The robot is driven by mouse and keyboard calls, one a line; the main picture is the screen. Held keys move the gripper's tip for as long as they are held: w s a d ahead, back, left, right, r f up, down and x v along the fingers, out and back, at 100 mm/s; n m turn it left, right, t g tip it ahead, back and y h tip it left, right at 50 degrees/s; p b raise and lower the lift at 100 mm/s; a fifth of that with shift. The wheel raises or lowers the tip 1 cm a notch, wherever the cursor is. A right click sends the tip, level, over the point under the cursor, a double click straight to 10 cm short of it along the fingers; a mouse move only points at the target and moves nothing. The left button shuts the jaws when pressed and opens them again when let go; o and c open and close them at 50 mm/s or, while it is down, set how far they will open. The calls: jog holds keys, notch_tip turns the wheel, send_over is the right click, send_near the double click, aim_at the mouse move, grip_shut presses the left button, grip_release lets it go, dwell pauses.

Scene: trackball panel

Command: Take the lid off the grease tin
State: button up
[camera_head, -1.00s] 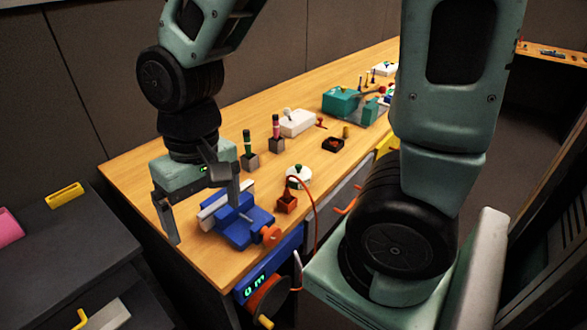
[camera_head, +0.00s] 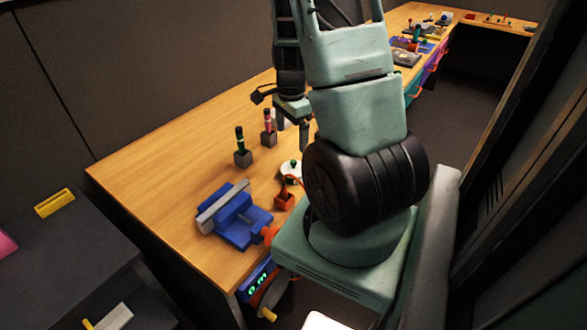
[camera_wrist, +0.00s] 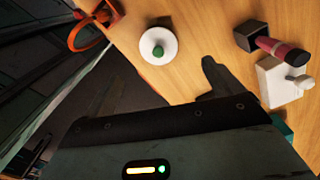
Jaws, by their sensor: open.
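The grease tin seems to be the round white tin (camera_head: 291,175) with a small green knob on top. It stands on the wooden bench, beside a small red box, and its right side is close to my arm in the head view. In the wrist view the tin (camera_wrist: 145,57) is seen from above with its green knob (camera_wrist: 158,51), lid on. My gripper (camera_head: 291,132) is open and empty above the bench, behind the tin in the head view. In the wrist view its fingers (camera_wrist: 155,85) are spread, with the tin beyond them, apart from both.
A blue vise (camera_head: 235,217) and the red box (camera_head: 284,201) stand near the bench's front. Two upright handled tools stand in blocks, one green (camera_head: 240,142), one pink (camera_head: 267,125). A white box (camera_wrist: 280,82) with a knob lies right in the wrist view. The bench's left part is clear.

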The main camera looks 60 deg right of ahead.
send_over(293, 161)
jog(key=f, duration=0.5)
jog(key=shift+w, duration=0.2)
jog(key=shift+s+d+f+p, duration=0.1)
jog(key=shift+s+f+p, duration=0.05)
jog(key=shift+f, duration=1.15)
jog(key=shift+s+f+p, duration=0.1)
jog(key=shift+f+p, duration=0.05)
jog(key=shift+f, duration=1.15)
jog(key=c, duration=1)
